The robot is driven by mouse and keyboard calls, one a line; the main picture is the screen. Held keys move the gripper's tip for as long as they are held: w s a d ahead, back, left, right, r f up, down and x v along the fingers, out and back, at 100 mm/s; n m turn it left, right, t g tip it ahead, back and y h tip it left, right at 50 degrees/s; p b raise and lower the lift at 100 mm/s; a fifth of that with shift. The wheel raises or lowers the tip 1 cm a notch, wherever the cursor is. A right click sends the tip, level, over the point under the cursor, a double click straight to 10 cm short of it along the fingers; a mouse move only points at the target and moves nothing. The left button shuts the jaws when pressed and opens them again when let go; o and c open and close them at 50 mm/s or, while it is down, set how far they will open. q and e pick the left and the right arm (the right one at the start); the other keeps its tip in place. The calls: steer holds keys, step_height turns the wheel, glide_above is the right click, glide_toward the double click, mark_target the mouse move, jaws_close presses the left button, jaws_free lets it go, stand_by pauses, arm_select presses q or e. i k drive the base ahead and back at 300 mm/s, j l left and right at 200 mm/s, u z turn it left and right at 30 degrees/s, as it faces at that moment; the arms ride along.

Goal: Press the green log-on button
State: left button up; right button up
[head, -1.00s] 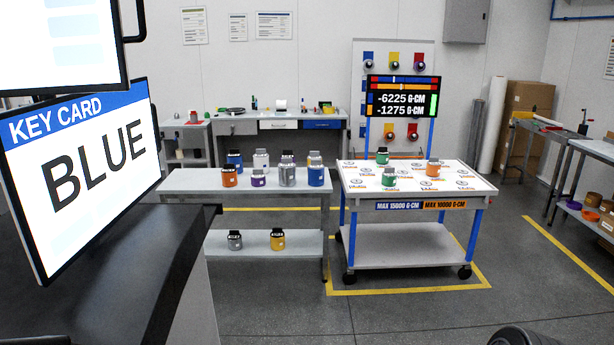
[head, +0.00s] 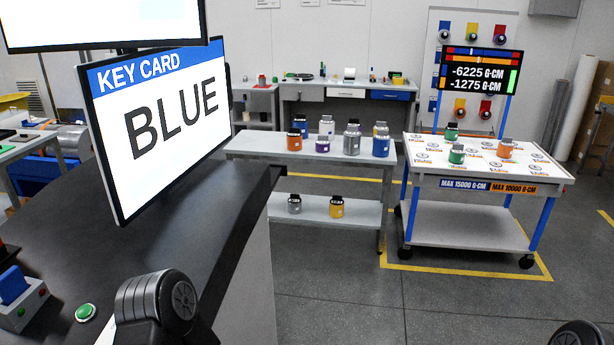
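A round green button (head: 85,312) in a pale ring sits on the dark counter (head: 215,225) at the lower left of the head view. No label on it can be read. To its left, a grey box (head: 20,300) with a blue card-like piece (head: 12,284) on top carries a small red and a small green button. A black link of my arm stands just right of the green button, and a white edge shows between them. Neither gripper's fingers show.
A screen (head: 165,115) reading "KEY CARD BLUE" stands on the counter, with another screen (head: 105,20) above. Beyond are a grey shelf table (head: 255,146) with several jars and a wheeled table (head: 425,165) with jars and a readout board (head: 478,75). Grey floor lies between.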

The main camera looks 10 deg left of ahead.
mark_target(83, 312)
steer(key=k+l, duration=0.1)
steer(key=l, duration=0.15)
steer(key=k+l, duration=0.15)
steer(key=l+u, duration=0.1)
steer(key=u, duration=1.45)
